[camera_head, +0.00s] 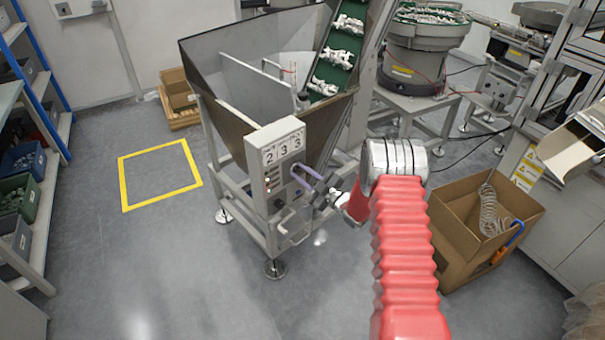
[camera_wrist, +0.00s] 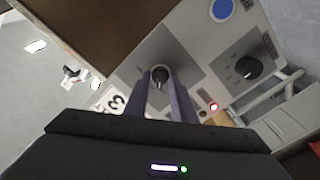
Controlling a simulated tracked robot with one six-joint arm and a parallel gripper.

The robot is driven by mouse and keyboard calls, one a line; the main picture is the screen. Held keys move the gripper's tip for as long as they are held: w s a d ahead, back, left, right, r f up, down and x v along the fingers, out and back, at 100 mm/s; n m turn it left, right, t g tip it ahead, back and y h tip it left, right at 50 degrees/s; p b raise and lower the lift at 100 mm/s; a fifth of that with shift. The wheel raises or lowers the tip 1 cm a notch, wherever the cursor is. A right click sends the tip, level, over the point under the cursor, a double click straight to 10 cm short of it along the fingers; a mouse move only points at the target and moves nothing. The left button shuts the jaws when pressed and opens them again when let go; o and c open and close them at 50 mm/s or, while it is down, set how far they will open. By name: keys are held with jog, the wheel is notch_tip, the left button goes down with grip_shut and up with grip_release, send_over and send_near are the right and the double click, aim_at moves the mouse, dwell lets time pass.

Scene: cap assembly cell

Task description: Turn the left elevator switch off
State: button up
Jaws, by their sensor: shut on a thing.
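A grey control box (camera_head: 270,190) with the digits 2 3 3 stands on the front of the elevator hopper (camera_head: 215,100). In the wrist view its panel (camera_wrist: 200,55) carries a small dark rotary switch knob (camera_wrist: 159,80) and a second, larger black knob (camera_wrist: 243,69) to the right. My gripper (camera_wrist: 160,77) has its purple fingers on either side of the small knob and is shut on it. In the head view my gripper (camera_head: 303,173) is at the panel face, and its fingers hide part of the panel. The knob's setting cannot be read.
The green elevator belt (camera_head: 338,58) carrying white parts rises behind the hopper. A cardboard box (camera_head: 455,230) stands on the floor to the right of my arm. A yellow-marked floor square (camera_head: 160,175) is empty on the left. Shelves with bins (camera_head: 22,195) line the left edge.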

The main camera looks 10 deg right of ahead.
jog(key=shift+d+n, duration=0.15)
jog(key=shift+n, duration=0.45)
jog(key=o, duration=1)
jog(key=v, duration=1.3)
jog(key=shift+s+d+f, duration=0.1)
jog(key=shift+s, duration=0.3)
